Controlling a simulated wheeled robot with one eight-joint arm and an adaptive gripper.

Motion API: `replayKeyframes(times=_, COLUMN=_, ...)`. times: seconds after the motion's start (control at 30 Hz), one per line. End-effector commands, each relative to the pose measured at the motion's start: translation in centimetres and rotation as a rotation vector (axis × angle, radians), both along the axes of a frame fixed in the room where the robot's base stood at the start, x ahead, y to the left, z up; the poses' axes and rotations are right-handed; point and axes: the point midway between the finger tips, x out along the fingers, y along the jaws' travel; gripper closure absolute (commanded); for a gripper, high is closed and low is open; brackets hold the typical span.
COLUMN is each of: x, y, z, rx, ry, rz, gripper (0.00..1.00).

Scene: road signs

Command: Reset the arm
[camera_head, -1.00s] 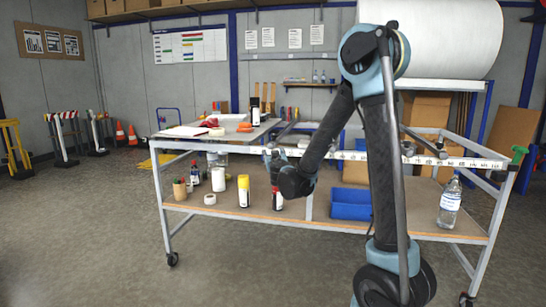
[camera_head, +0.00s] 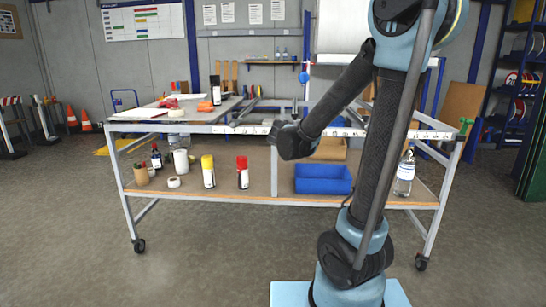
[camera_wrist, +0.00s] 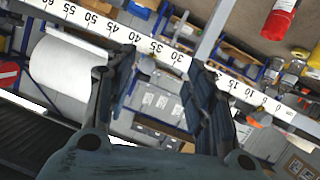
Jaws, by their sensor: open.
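My arm stands folded in the head view, its forearm slanting down to the left from a high elbow. My gripper (camera_wrist: 158,82) is open in the wrist view, with its two dark fingers apart and nothing between them. In the head view the dark wrist end of my arm shows in front of the workbench's (camera_head: 240,129) top edge; the fingers are hard to make out there. The wrist view is strongly tilted and shows the bench's ruler strip (camera_wrist: 130,36) behind the fingers.
The lower shelf holds a blue bin (camera_head: 322,180), a water bottle (camera_head: 404,175), a yellow-capped can (camera_head: 208,172) and a red-capped can (camera_head: 242,173). A large white roll (camera_head: 345,30) is behind. Shelving (camera_head: 520,85) stands at right. The floor before the bench is clear.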

Motion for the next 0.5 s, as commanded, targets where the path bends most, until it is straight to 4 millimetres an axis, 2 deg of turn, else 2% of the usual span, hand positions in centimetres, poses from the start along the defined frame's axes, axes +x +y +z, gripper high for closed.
replayKeyframes(times=0.03, x=-1.2, y=-2.0, z=-0.4, rx=-0.001, ry=0.036, rz=-0.031, gripper=0.51)
replayKeyframes(times=0.2, x=-5.3, y=-7.2, z=-2.1, rx=-0.008, ry=0.177, rz=-0.113, gripper=0.51)
replayKeyframes(times=0.4, x=-11.2, y=-11.8, z=-4.8, rx=0.002, ry=0.355, rz=-0.175, gripper=0.51)
replayKeyframes(times=0.5, x=-14.5, y=-13.4, z=-6.3, rx=0.013, ry=0.447, rz=-0.192, gripper=0.51)
